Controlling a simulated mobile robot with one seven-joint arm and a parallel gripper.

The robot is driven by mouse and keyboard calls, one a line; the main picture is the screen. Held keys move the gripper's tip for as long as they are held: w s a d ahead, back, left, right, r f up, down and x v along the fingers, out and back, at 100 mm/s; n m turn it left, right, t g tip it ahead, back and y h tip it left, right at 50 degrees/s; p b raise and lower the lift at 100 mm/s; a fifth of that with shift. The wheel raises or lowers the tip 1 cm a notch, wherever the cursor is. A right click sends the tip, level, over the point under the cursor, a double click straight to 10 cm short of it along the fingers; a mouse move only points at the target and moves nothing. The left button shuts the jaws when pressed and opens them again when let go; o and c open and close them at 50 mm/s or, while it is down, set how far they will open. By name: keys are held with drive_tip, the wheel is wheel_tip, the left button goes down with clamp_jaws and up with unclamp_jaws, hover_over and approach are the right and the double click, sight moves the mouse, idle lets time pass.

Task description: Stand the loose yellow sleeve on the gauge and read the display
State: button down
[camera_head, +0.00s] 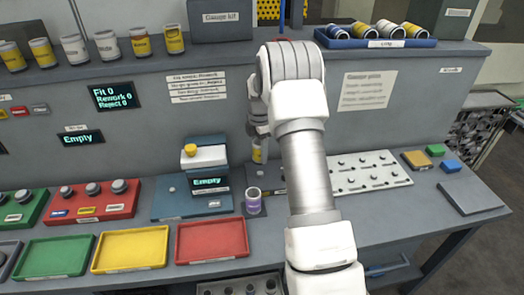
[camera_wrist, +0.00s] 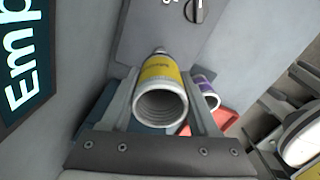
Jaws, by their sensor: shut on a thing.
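My gripper (camera_head: 258,143) is shut on a yellow sleeve (camera_head: 258,155). In the wrist view the sleeve (camera_wrist: 161,90) sits between the two fingers, its open pale ribbed end facing the camera. The gauge appears to be the blue-grey unit (camera_head: 172,207) left of my gripper, with a small peg on its plate and a yellow-topped part behind. Its display (camera_head: 208,182) reads "Empty"; part of a display (camera_wrist: 25,65) also shows in the wrist view. The held sleeve is to the right of this unit, apart from its plate. Its lower end is partly hard to make out.
A purple-banded sleeve (camera_head: 253,201) stands just in front of my gripper. Green (camera_head: 55,258), yellow (camera_head: 130,249) and red (camera_head: 212,241) trays line the front left. A white pegged board (camera_head: 368,172) lies right. Several sleeves stand on the shelf above.

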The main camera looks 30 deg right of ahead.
sight(260, 173)
drive_tip(key=shift+f+b, duration=2.1)
drive_tip(key=shift+f, duration=1.45)
drive_tip(key=shift+f, duration=0.15)
drive_tip(key=shift+c, duration=0.3)
unclamp_jaws()
wheel_tip(260, 173, up, 17)
drive_tip(key=shift+r, duration=0.2)
